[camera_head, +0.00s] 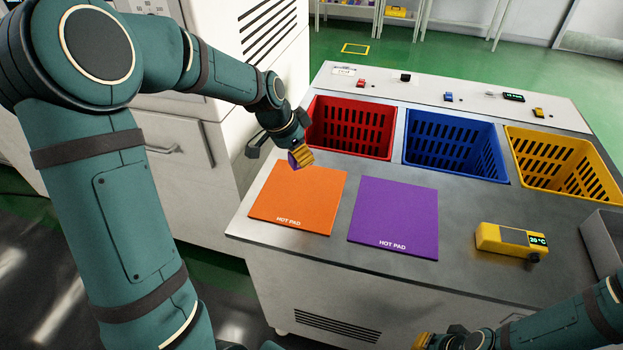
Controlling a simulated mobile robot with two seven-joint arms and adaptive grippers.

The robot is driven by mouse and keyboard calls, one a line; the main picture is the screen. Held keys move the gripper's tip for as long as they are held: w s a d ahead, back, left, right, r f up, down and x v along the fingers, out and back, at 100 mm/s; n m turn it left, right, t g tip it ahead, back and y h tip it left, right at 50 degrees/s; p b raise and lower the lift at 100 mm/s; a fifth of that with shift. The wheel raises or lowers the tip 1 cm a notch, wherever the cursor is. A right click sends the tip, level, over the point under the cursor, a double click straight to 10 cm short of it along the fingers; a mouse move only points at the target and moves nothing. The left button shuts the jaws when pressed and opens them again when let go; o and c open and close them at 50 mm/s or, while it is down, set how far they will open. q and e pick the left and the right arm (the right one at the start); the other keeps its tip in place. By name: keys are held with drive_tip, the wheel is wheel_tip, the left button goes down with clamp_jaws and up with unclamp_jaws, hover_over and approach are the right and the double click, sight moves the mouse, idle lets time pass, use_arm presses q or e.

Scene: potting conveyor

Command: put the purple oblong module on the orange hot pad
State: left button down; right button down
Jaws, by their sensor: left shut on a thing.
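My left gripper (300,157) is shut on the purple module (293,161) and holds it above the far edge of the orange hot pad (297,197). Only a small purple part of the module shows past the yellow fingers, so its full shape is hidden. The orange pad lies flat and bare on the left end of the metal counter. A purple hot pad (394,216) lies to its right, also bare. My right gripper (424,341) is low at the bottom edge of the view, cut off by the frame, and its jaws cannot be made out.
Behind the pads stand a red basket (351,127), a blue basket (455,143) and a yellow basket (565,163). A yellow device with a display (511,240) sits right of the purple pad. A grey bin (603,240) stands at the far right. A white cabinet (185,150) is at left.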

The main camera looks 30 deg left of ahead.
use_arm(q)
drive_tip(key=shift+f, duration=0.35)
drive_tip(key=b, duration=0.1)
hover_over(306, 190)
drive_tip(key=s, duration=0.2)
drive_tip(key=f, duration=0.4)
drive_tip(key=shift+w+a+f, duration=0.15)
drive_tip(key=shift+w+a, duration=0.05)
drive_tip(key=shift+a, duration=0.2)
drive_tip(key=shift+f+b, duration=0.65)
drive_tip(key=shift+f, duration=1.65)
drive_tip(key=shift+f, duration=0.15)
drive_tip(key=c, duration=0.7)
unclamp_jaws()
drive_tip(key=shift+c, duration=0.2)
